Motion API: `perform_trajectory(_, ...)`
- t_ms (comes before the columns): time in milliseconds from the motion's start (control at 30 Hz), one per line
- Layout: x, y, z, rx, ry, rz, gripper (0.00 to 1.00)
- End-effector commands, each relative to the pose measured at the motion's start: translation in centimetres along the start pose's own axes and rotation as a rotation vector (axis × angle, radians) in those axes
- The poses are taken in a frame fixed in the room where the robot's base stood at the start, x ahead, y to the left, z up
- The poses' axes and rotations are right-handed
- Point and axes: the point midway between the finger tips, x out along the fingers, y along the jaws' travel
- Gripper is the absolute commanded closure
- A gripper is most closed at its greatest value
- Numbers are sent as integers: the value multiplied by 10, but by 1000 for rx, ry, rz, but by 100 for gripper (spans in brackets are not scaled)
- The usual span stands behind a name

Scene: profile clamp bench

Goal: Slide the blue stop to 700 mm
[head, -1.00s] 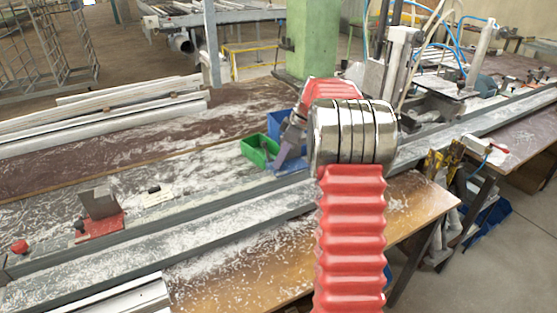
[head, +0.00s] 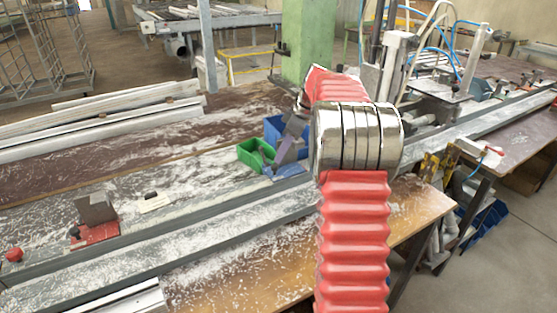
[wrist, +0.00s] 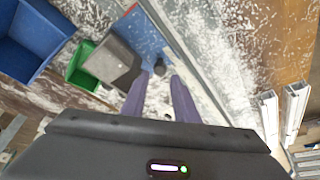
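The blue stop (wrist: 146,38) shows at the top middle of the wrist view, a blue plate with a grey block and a dark round knob. In the head view its blue base (head: 290,170) sits on the rail beside the green bin, partly covered by my gripper. My gripper (wrist: 160,88) shows two purple-grey fingers, apart, with nothing visible between them. The fingertips are close to the stop's knob; I cannot tell whether they touch it. In the head view my gripper (head: 288,150) is partly hidden behind my arm. Scale numbers are not readable.
A red stop (head: 97,233) with a grey block sits farther left on the rail. A green bin (head: 252,156) and a blue bin (head: 272,128) stand behind the blue stop. White shavings cover the bench. Light profiles (wrist: 268,115) lie at the right in the wrist view.

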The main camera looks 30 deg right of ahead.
Motion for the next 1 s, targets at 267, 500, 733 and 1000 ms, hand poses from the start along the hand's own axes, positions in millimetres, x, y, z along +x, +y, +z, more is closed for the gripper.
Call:
perform_trajectory(267, -50, 1, 0, 0, 1, 3, 73)
perform_trajectory(500, -80, 1, 0, 0, 0, 1, 73)
perform_trajectory(733, -86, 0, 0, 0, 0, 0, 73)
perform_trajectory(1000, -86, -1, -2, 2, -1, 2, 73)
